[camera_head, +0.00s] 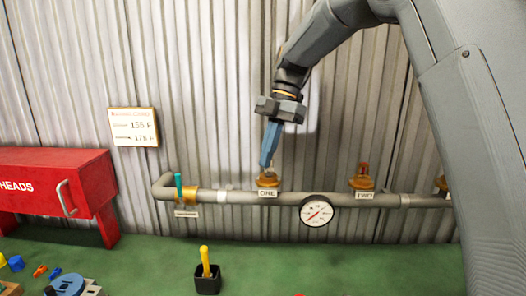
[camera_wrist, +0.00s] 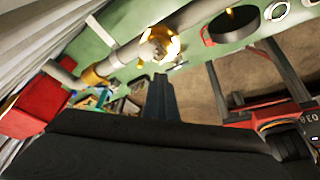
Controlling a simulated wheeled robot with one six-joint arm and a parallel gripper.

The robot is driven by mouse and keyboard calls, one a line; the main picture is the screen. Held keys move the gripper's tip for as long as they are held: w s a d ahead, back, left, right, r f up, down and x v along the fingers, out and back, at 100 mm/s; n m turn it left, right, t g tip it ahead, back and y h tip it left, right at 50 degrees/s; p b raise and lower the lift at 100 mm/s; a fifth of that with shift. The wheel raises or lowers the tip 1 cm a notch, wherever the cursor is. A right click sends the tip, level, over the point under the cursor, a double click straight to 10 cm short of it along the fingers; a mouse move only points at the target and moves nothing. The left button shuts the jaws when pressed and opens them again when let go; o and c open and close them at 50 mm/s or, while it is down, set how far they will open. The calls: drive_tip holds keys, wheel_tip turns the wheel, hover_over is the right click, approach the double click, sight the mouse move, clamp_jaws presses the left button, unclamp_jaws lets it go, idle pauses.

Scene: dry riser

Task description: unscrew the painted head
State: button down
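A grey pipe (camera_head: 235,197) runs along the wall with brass fittings at the labels ONE (camera_head: 267,193) and TWO (camera_head: 363,196). At ONE a pale head stands in the brass fitting (camera_head: 268,180), largely hidden by my fingertips. At TWO an orange-brown head (camera_head: 362,171) stands upright. Which one is painted is not certain, but the one at TWO looks coated. My gripper (camera_head: 266,163) points down with its blue fingers just above or beside the head at ONE. In the wrist view the fingers (camera_wrist: 160,82) end just short of a brass fitting (camera_wrist: 158,45). Their gap cannot be made out.
A red HEADS box (camera_head: 55,185) stands at the left. A teal-handled valve (camera_head: 179,187) and a pressure gauge (camera_head: 317,210) are on the pipe. A black pot with a yellow-handled tool (camera_head: 206,272) stands on the green surface, with several small parts at lower left.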

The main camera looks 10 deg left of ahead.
drive_tip(key=shift+w+d+f, duration=0.25)
drive_tip(key=shift+d+f, duration=0.1)
drive_tip(key=shift+f, duration=0.3)
drive_tip(key=c, duration=2.5)
unclamp_jaws()
drive_tip(key=o, duration=0.5)
drive_tip(key=shift+f, duration=0.1)
drive_tip(key=shift+c, duration=0.2)
